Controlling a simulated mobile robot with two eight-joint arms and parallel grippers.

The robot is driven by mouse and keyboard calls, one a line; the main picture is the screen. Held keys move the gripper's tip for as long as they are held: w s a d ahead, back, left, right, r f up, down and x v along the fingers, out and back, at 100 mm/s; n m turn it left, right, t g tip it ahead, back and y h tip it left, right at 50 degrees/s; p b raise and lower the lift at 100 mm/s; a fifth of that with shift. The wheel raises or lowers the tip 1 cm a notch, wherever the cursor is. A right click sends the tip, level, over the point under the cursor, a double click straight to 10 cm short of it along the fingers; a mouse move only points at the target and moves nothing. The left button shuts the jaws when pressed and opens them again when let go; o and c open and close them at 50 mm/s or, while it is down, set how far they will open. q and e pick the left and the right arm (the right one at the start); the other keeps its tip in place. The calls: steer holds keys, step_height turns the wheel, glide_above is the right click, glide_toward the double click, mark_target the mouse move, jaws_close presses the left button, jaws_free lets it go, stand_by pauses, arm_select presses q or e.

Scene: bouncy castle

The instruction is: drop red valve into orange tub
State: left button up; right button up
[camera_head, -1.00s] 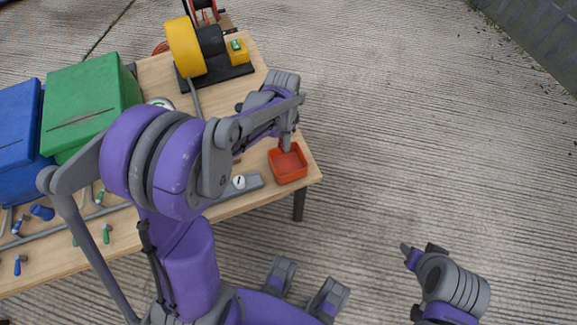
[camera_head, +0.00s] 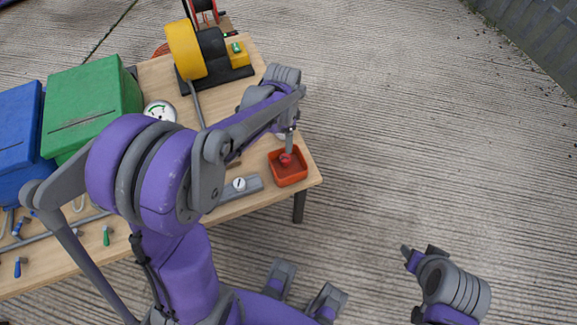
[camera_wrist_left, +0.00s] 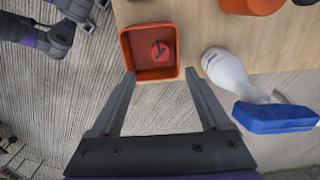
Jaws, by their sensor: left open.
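The orange tub (camera_head: 289,181) stands on the table's right front corner in the head view. It also shows in the wrist view (camera_wrist_left: 126,52). The small round red valve (camera_head: 286,159) lies inside the tub; in the wrist view the valve (camera_wrist_left: 160,52) rests on its floor, right of the middle, apart from my fingers. My left gripper (camera_head: 289,143) is above the tub. In the wrist view my left gripper (camera_wrist_left: 162,85) has its fingers spread, with nothing between them. My right gripper (camera_head: 421,251) is off the table at the lower right; its finger gap is unclear.
A grinder with a yellow wheel (camera_head: 185,49), a green box (camera_head: 90,100) and a blue box (camera_head: 18,140) stand on the table. A white object (camera_wrist_left: 225,70) and blue block (camera_wrist_left: 275,118) show beside the tub.

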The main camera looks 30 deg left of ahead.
arm_select(q)
step_height(320, 180, up, 8)
steer(key=shift+p, duration=0.35)
steer(key=shift+r, duration=0.1)
steer(key=s+d+r+n+t+p, duration=0.1)
steer(key=s+d+n+t+p, duration=0.1)
steer(key=s, duration=0.5)
steer(key=s+d+r+n+t+p, duration=0.2)
steer(key=s+d+n, duration=0.3)
steer(key=s, duration=0.3)
steer(key=shift+s+r+n+t, duration=0.25)
steer(key=shift+r+n+t, duration=0.05)
steer(key=shift+n+t, duration=0.35)
steer(key=shift+a, duration=0.1)
steer(key=shift+c, duration=0.3)
